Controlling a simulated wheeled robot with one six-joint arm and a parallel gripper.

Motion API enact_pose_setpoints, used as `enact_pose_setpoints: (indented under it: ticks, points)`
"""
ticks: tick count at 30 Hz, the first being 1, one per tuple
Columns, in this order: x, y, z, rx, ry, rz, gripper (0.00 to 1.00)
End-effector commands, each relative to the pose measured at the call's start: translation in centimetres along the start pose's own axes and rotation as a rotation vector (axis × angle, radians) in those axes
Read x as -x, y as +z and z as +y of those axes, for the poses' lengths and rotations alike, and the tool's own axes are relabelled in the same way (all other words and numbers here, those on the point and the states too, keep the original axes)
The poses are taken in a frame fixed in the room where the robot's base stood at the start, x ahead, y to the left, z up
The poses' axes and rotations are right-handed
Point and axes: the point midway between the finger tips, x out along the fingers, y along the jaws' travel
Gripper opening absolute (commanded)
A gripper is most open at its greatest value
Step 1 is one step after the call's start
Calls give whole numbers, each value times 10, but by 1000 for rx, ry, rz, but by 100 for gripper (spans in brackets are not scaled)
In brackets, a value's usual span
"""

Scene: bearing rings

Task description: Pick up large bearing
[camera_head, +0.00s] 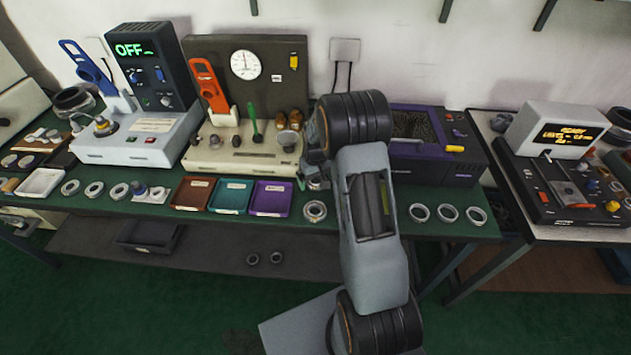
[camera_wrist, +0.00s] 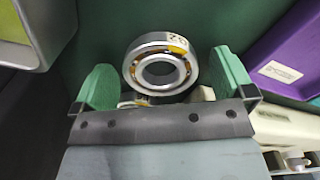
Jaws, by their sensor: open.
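A metal bearing (camera_wrist: 160,42) with yellow-orange marks between its rings lies on the green bench top in the wrist view. In the head view a bearing (camera_head: 315,211), which looks like the same one, lies near the bench's front edge, right of the purple tray (camera_head: 270,198). My gripper (camera_wrist: 166,80) is open, with one green finger on each side of the bearing's lower part in the wrist view. Gaps show between the fingers and the ring, and nothing is held. In the head view my gripper (camera_head: 316,181) is small and partly hidden by my arm.
Several rings lie along the front edge, including one ring (camera_head: 419,212) right of my arm. A beige gauge station (camera_head: 245,150) and a purple-black machine (camera_head: 435,150) stand behind. The purple tray also shows close by in the wrist view (camera_wrist: 290,45).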

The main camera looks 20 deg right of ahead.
Motion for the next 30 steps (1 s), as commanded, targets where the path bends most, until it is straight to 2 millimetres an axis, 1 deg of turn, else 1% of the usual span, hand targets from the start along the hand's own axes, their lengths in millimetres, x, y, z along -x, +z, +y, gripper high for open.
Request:
enact_pose_setpoints:
  ticks: [1,2,18,20,27,30]
  points:
    - [0,0,0,0,0,0,100]
    - [0,0,0,0,0,0,97]
    - [0,0,0,0,0,1,45]
    - [1,0,0,0,0,1,40]
    - [2,-1,0,0,1,2,40]
    - [5,-1,0,0,1,3,40]
